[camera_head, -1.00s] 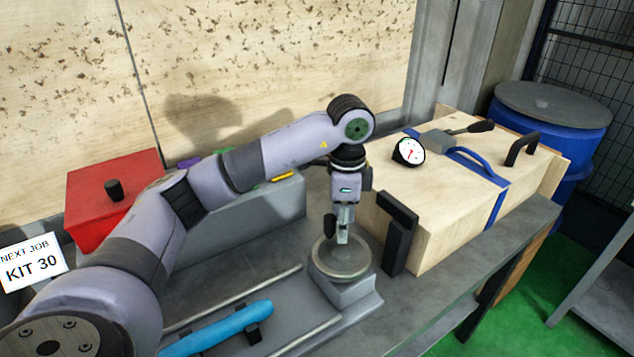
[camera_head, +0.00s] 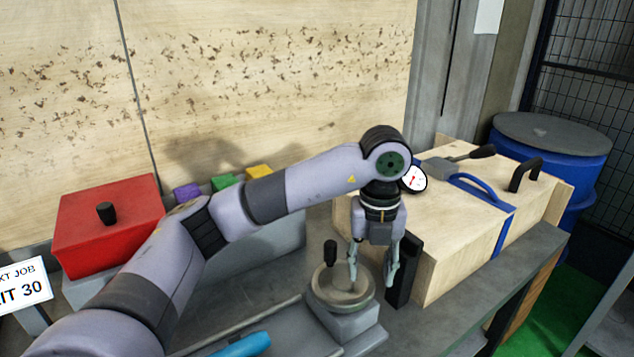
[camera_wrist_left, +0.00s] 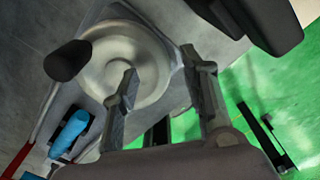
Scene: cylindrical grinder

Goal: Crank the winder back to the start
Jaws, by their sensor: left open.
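The winder is a round grey disc (camera_head: 318,296) with an upright black crank knob (camera_head: 330,252) on its far left rim. It stands on a grey base at the end of the bench fixture. My left gripper (camera_head: 371,287) points down over the disc's right side, open and empty, with its two fingers apart. The knob stands left of both fingers, outside the jaws. In the left wrist view the disc (camera_wrist_left: 112,66) lies behind one finger, the knob (camera_wrist_left: 68,60) is at the left, and the open fingers (camera_wrist_left: 160,62) are apart from it. My right gripper is not in view.
A black upright block (camera_head: 404,285) and a wooden case (camera_head: 450,255) stand close right of the gripper. A red box (camera_head: 110,235) is at the left. A blue bar (camera_head: 243,345) lies in front. Small coloured blocks (camera_head: 222,182) sit behind the arm.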

